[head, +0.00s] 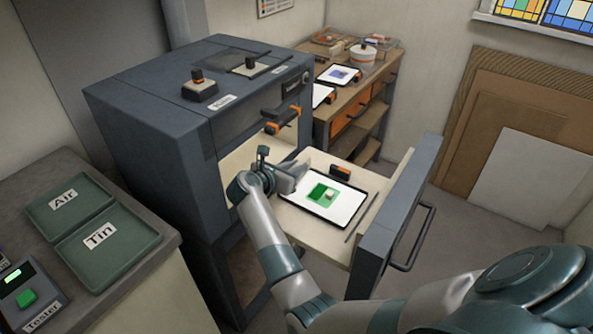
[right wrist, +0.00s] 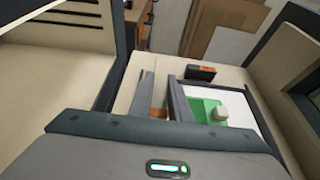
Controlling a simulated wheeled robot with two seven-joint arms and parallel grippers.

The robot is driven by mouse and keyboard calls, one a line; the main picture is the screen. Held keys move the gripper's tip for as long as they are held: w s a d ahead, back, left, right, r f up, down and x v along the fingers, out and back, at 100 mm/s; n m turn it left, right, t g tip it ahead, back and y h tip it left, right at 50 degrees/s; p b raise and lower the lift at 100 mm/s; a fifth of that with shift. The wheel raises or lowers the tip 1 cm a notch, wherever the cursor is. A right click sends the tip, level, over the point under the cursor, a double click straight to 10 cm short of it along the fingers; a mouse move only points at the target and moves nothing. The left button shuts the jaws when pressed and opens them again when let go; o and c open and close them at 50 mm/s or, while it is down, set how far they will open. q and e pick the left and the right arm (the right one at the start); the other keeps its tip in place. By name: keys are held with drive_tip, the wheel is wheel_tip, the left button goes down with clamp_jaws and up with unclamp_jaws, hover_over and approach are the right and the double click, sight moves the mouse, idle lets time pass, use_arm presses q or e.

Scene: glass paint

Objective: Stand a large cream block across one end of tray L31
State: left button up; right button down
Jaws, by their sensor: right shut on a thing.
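A dark-edged tray (head: 366,204) with a white surface lies on the pulled-out drawer. A green piece (head: 316,193) lies on it with a small cream block (head: 329,196) on top; both also show in the right wrist view, the green piece (right wrist: 203,108) and the block (right wrist: 221,114). I cannot read a tray label. My right gripper (head: 296,176) is low at the tray's left side. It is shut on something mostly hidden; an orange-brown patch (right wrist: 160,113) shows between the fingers. No large cream block can be made out. My left gripper is out of view.
The drawer's tall grey front (head: 398,215) stands right of the tray, and the dark cabinet (head: 165,130) rises left. A black and orange piece (head: 340,171) sits behind the tray, and a thin rod (head: 361,217) lies right of it. Green trays (head: 108,240) stand on the left counter.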

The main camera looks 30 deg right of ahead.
drive_tip(key=shift+f, duration=0.9)
drive_tip(key=shift+f, duration=0.15)
drive_tip(key=c, duration=1.6)
unclamp_jaws()
drive_tip(key=shift+c, duration=0.2)
